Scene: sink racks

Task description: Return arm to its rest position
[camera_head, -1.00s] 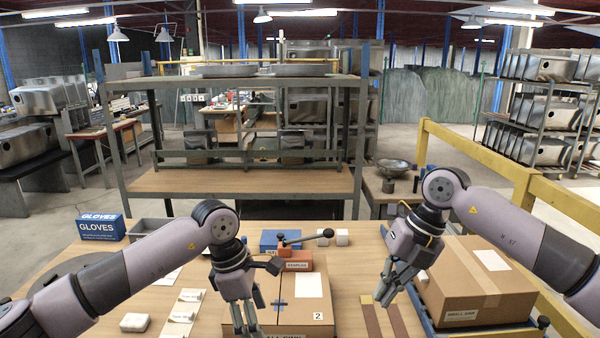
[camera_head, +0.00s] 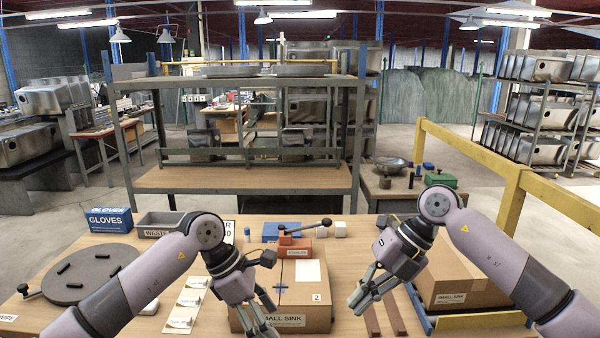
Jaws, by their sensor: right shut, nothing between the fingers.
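My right gripper (camera_head: 360,302) hangs above the table, between the middle box and the right box. Its fingers are shut with nothing between them. My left gripper (camera_head: 264,322) is over the left part of the middle cardboard box (camera_head: 303,309), which is labelled SMALL SINK. Its fingers point down and look apart, with no object seen between them. Whether the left fingertips touch the box cannot be told.
A yellow rail (camera_head: 512,213) runs along the right.

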